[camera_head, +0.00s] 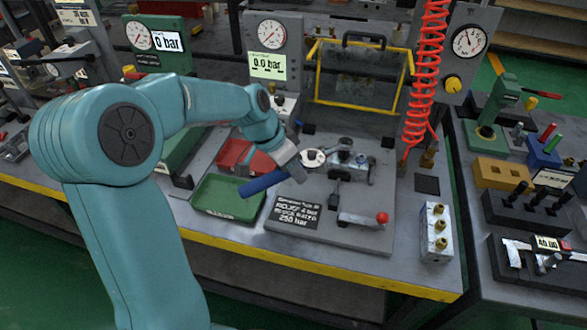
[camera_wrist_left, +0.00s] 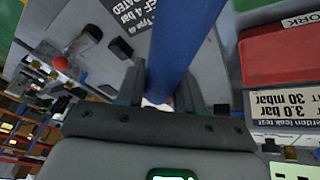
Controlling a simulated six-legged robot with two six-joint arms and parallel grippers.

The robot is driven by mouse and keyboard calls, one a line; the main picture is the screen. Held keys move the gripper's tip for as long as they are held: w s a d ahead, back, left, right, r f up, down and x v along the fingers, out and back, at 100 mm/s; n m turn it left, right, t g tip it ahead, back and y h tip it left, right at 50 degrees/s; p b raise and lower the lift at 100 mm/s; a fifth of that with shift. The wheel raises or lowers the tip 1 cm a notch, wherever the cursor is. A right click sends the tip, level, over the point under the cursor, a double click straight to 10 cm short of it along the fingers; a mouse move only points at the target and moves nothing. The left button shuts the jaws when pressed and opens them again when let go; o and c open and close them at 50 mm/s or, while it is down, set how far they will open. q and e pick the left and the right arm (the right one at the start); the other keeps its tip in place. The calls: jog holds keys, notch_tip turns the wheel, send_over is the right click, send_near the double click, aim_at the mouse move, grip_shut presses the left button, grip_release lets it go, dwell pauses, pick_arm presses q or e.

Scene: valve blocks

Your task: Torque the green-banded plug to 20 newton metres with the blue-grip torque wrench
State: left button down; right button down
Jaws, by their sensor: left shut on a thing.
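My left gripper (camera_head: 291,168) is shut on the blue-grip torque wrench (camera_head: 262,184). The wrench is held above the bench, its blue grip pointing lower left. A pale round part shows beyond the gripper, at the valve block (camera_head: 350,160); I cannot tell whether it belongs to the wrench or touches the block. In the left wrist view the blue grip (camera_wrist_left: 174,45) runs between the two fingers of my left gripper (camera_wrist_left: 162,92). I cannot make out the green-banded plug. My right gripper is not in view.
A green tray (camera_head: 228,198) and a red box (camera_head: 236,152) lie left of the fixture plate (camera_head: 345,234). A red-knobbed lever (camera_head: 366,219) stands on the plate. A coiled red hose (camera_head: 426,75) hangs behind. A block with brass fittings (camera_head: 436,233) stands at right.

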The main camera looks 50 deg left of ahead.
pick_arm(q)
jog(key=shift+w+a+m, duration=0.15)
jog(key=shift+a+m, duration=0.25)
jog(key=shift+a, duration=0.2)
jog(key=shift+w+a+m, duration=0.15)
jog(key=shift+a+m, duration=0.25)
jog(key=shift+a, duration=0.15)
jog(key=shift+w+a+m+g+h+p, duration=0.25)
jog(key=shift+a+m, duration=0.15)
jog(key=shift+a, duration=0.1)
jog(key=shift+w+a+m+g+h+p, duration=0.15)
jog(key=shift+w+a+m+h+p, duration=0.1)
jog(key=shift+a+m, duration=0.2)
jog(key=shift+s+d+n+b, duration=0.2)
jog(key=shift+d+n+b, duration=0.1)
jog(key=shift+b, duration=0.25)
jog(key=shift+s+d+n+t+y+b, duration=0.15)
jog(key=shift+s+d+n+t+b, duration=0.05)
jog(key=shift+d+n+b, duration=0.2)
jog(key=shift+s+d+n+t+y+b, duration=0.15)
jog(key=shift+d+n+t+b, duration=0.1)
jog(key=shift+d, duration=0.2)
jog(key=shift+r, duration=0.2)
